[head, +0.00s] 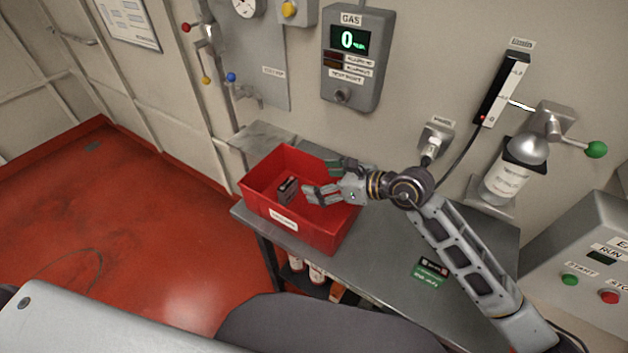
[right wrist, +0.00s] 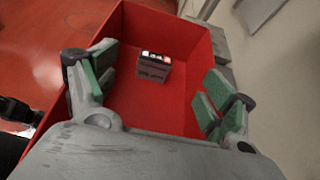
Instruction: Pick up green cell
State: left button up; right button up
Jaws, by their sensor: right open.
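A green cell (head: 431,272) with a dark top lies on the grey metal table, to the right of the red bin and beside my right forearm. My right gripper (head: 322,181) is open and empty over the red bin (head: 305,226). A dark grey cell (head: 287,190) is inside the bin, beyond the fingertips; it also shows between the open fingers in the right wrist view (right wrist: 153,68). The green cell is not seen in the right wrist view. My left gripper is not in view.
The table (head: 385,262) is clear between the bin and the green cell. A gas meter (head: 357,57) and a bottle in a wall holder (head: 507,177) are on the wall behind. A control box (head: 590,265) stands at the right. Bottles (head: 316,272) sit below the table.

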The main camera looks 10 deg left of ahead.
aim_at(430, 273)
jog(key=z, duration=0.95)
